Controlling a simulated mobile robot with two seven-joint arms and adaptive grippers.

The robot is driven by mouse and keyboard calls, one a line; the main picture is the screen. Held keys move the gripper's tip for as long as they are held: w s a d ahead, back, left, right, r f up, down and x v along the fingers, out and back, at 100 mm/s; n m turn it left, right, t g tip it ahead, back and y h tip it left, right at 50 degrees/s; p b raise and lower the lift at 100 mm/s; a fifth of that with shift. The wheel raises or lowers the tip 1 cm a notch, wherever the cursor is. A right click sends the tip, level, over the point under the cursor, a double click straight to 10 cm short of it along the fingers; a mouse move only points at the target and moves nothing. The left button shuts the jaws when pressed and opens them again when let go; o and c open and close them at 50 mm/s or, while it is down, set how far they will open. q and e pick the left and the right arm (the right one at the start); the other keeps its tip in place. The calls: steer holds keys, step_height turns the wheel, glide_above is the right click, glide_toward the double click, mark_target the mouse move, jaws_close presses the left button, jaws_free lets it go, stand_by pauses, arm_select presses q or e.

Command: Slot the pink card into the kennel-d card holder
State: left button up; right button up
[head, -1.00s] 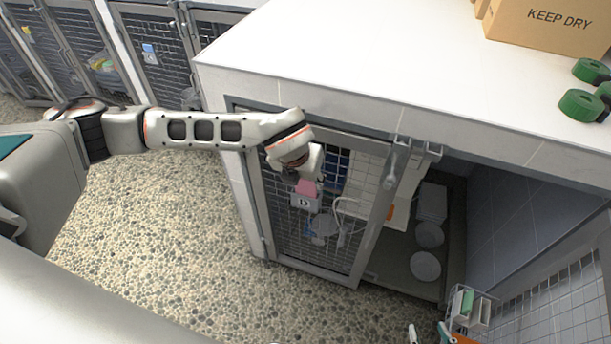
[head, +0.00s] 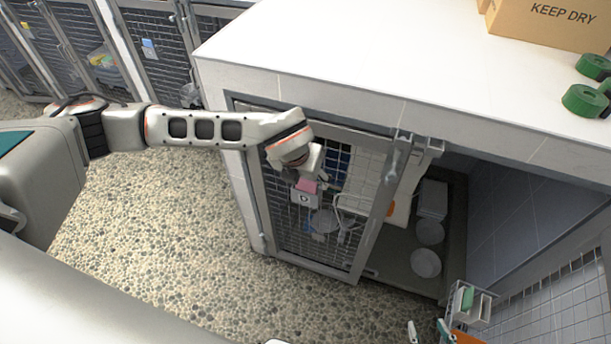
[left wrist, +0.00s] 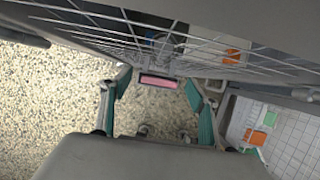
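The pink card (head: 307,186) stands upright with its lower part in a pale card holder (head: 304,198) on the mesh door (head: 322,262). The marking on the holder is too small to read surely. My left gripper (head: 318,177) is at the card's upper side. In the left wrist view, its teal-padded fingers (left wrist: 157,98) are spread apart, with the pink card (left wrist: 158,82) seen end-on beyond and between them, apart from both pads. What appear to be my right gripper's fingertips (head: 429,333) show apart at the bottom edge; the rest is out of frame.
The mesh door stands ajar before an open kennel with stacked pale dishes (head: 429,232). A caddy (head: 482,309) with a green item hangs at lower right. A white counter (head: 370,70) carries a KEEP DRY box (head: 548,24) and green rolls (head: 584,101). Pebbled floor lies clear at left.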

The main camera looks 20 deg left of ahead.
arm_select(q)
steer(key=shift+r, duration=0.15)
steer(key=v, duration=1.1)
steer(key=shift+s+r, duration=0.2)
steer(key=shift+r, duration=0.15)
